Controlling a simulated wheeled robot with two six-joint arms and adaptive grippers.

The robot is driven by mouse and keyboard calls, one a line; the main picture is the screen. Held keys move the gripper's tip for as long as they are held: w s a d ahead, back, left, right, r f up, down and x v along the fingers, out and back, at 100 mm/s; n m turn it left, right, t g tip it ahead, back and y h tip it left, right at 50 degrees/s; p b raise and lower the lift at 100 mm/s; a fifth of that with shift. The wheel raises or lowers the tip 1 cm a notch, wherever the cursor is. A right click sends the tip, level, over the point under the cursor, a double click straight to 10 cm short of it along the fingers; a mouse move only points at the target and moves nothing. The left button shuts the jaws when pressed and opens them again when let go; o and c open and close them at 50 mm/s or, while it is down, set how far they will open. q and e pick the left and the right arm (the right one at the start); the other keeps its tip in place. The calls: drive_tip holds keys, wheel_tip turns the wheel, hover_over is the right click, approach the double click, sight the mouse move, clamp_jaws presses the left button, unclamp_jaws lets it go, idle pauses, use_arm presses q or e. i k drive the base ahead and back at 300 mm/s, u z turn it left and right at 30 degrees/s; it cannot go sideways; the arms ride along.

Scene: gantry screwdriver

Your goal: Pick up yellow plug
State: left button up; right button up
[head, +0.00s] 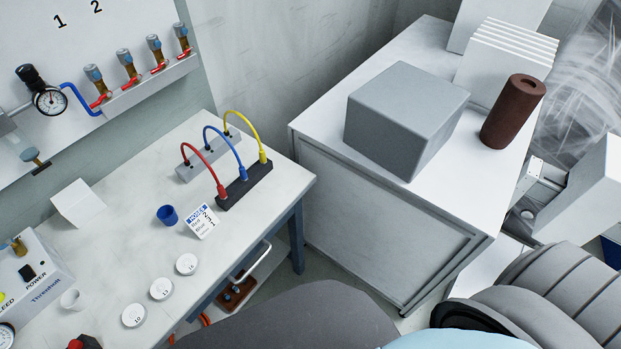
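A yellow cable (246,120) arches between a grey socket block (196,168) and a black socket block (245,187) near the right edge of the white table. Its yellow plug (264,157) stands upright in the black block, at the far end of the row. The cable's other end meets the far end of the grey block. A blue cable (228,138) and a red cable (208,165) join the same two blocks alongside it. Neither of my grippers can be made out in this view.
A card (201,221), a blue cup (167,215) and several round white discs (187,264) lie on the white table (130,240). Valves and a gauge (50,100) line the wall panel. A grey box (405,118) and brown cylinder (512,112) stand on a white cabinet to the right.

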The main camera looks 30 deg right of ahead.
sight(263, 160)
drive_tip(key=z, duration=0.15)
drive_tip(key=k, duration=0.6)
drive_tip(key=z, duration=0.65)
drive_tip(key=i, duration=1.2)
drive_tip(key=z, duration=0.15)
